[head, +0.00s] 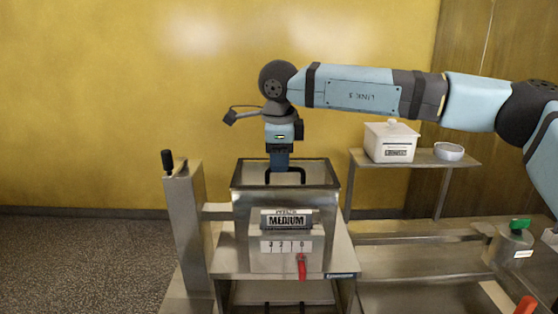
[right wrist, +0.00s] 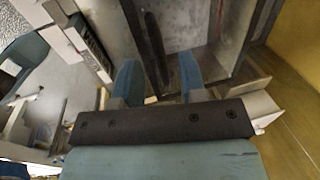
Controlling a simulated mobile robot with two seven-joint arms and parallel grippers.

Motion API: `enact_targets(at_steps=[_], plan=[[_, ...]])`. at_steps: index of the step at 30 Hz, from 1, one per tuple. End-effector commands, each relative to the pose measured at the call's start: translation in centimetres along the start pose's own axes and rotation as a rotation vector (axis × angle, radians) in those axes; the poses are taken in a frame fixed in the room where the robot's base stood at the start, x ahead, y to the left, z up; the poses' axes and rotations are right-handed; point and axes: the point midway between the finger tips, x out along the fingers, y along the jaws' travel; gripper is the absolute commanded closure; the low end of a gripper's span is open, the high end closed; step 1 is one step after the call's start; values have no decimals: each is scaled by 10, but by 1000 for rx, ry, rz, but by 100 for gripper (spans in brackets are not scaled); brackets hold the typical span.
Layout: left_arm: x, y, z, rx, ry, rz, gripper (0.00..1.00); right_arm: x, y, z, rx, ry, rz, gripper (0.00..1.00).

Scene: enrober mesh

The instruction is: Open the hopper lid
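The metal hopper (head: 292,201) stands in the middle of the head view, with a dark-edged top. Its lid (head: 318,178) lies flat across the top and looks closed; its grey surface also shows in the right wrist view (right wrist: 197,25). A black bar handle (head: 301,174) stands up from the lid. My right gripper (head: 280,162) points down over the handle. In the right wrist view its two blue fingers (right wrist: 160,80) are apart, with the black handle (right wrist: 154,42) running between them. Whether a finger touches the handle cannot be told. My left gripper is not in view.
A box marked MEDIUM (head: 286,220) with a red lever (head: 302,267) is on the hopper's front. A post with a black crank knob (head: 168,161) stands at left. A lidded white container (head: 391,143) and a bowl (head: 449,152) sit on a shelf (head: 428,159) at right.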

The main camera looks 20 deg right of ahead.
Motion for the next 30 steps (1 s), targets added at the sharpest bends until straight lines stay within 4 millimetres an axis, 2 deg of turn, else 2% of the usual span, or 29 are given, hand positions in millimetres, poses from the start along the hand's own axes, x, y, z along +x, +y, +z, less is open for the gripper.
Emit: enact_targets(at_steps=[6,14,19,30], plan=[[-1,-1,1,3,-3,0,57,14,0,0,0,0,1,62],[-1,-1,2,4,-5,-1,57,15,0,0,0,-1,0,62],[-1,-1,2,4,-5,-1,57,15,0,0,0,-1,0,100],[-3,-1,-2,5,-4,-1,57,10,-2,0,0,-2,21,100]])
